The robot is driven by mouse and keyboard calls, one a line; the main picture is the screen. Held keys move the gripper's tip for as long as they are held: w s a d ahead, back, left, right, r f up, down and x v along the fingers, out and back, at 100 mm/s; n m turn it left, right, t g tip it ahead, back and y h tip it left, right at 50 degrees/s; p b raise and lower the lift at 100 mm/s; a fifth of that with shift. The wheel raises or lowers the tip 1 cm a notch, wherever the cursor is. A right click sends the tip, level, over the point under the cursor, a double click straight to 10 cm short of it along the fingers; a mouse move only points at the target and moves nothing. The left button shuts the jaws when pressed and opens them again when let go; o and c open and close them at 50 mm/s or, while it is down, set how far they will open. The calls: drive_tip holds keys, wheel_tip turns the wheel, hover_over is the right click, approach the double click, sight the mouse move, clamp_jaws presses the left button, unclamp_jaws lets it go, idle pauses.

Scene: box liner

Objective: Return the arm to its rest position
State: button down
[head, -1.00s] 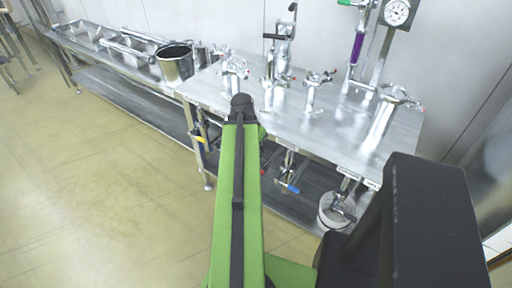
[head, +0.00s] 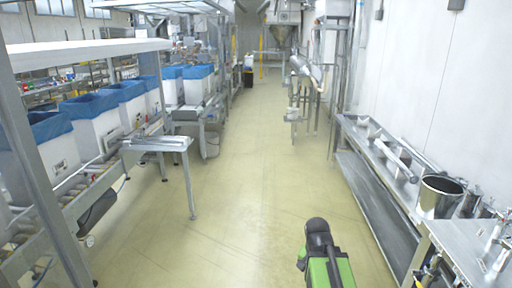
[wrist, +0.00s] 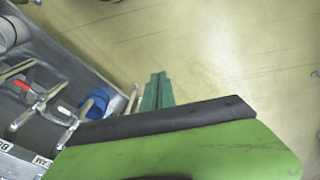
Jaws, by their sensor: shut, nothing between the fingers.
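My gripper (wrist: 158,78) shows in the wrist view as two dark green fingers lying side by side, shut and empty, over the pale floor. A black and green part of my own arm crosses the lower part of that view. In the head view my green arm with its black joint (head: 318,236) stands at the bottom, right of the middle. The gripper itself does not show in the head view.
A steel table (head: 475,250) with metal fittings stands at the right, beside a metal bucket (head: 438,197) on a long bench. White boxes with blue liners (head: 97,125) line the left conveyor. The floor aisle (head: 245,170) between is clear.

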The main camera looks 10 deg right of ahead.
drive_tip(key=a+n+y, duration=0.1)
drive_tip(key=a+n, duration=0.7)
drive_tip(key=a, duration=0.8)
drive_tip(key=shift+r+g, duration=0.2)
drive_tip(key=shift+g, duration=0.1)
